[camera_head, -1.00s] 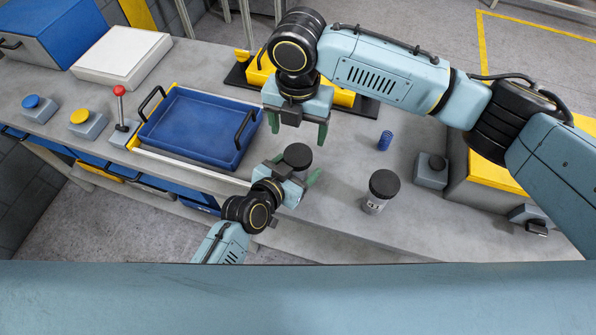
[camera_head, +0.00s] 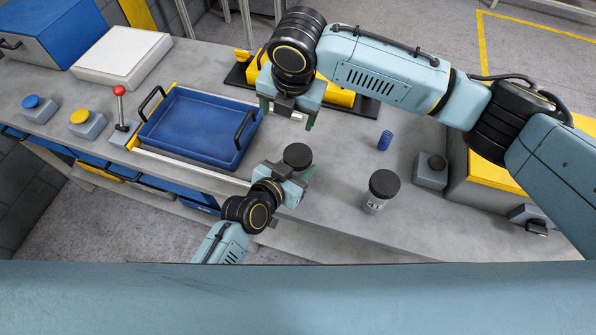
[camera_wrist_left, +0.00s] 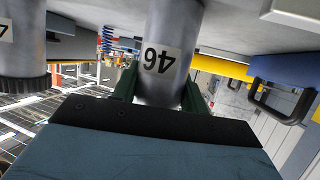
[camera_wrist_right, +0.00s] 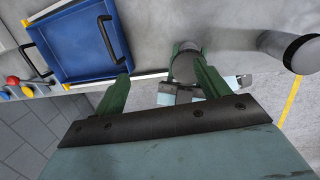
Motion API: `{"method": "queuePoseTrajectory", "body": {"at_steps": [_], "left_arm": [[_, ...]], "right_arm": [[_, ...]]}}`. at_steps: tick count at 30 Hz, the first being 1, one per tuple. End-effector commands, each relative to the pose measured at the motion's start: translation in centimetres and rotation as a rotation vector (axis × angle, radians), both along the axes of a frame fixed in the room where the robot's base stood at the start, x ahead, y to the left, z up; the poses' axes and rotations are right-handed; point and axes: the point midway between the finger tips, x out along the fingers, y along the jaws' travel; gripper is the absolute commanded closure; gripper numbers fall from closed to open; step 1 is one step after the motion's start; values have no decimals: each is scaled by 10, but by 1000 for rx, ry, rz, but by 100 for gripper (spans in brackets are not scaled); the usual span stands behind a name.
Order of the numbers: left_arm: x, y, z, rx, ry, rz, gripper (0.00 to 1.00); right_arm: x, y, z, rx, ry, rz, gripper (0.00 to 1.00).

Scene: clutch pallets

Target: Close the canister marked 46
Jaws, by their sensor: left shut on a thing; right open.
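The canister marked 46 (camera_wrist_left: 161,55) fills the middle of the left wrist view, its label upside down there. In the head view it shows a dark round top (camera_head: 298,156); I cannot tell whether that is a seated lid or not. My left gripper (camera_head: 300,174) is shut on the canister's body, with green fingers on both sides of it. My right gripper (camera_head: 288,117) is open and empty, beyond the canister and above the bench. In the right wrist view the canister (camera_wrist_right: 185,64) lies past the right gripper's fingers.
A second grey canister with a black lid (camera_head: 384,184) stands to the right. A blue tray (camera_head: 188,150) is at the left. A blue spring (camera_head: 385,140) and a grey box with a black knob (camera_head: 431,170) stand at the right. The bench between the two canisters is clear.

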Motion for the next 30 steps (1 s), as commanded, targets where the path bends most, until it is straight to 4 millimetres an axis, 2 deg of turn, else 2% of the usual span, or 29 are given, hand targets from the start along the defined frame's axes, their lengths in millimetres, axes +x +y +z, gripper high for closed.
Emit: {"method": "queuePoseTrajectory", "body": {"at_steps": [4,7,10,14,17,22,26,30], "left_arm": [[0,0,0,1,1,0,100],[0,0,0,1,1,0,100],[0,0,-1,1,1,0,100],[0,0,-1,1,1,0,100],[0,0,-1,1,1,0,100],[0,0,-1,1,2,0,100],[0,0,-1,1,2,0,100],[0,0,-1,1,2,0,100]], "right_arm": [[47,28,21,147,-272,25,25],[75,47,46,248,-472,74,25],[95,66,77,341,-670,146,25],[107,89,121,448,-914,278,25],[103,107,154,517,-1092,408,25],[77,134,198,604,-1359,685,25],[42,152,215,641,-1520,941,25],[0,165,215,647,-1642,1257,25]]}}
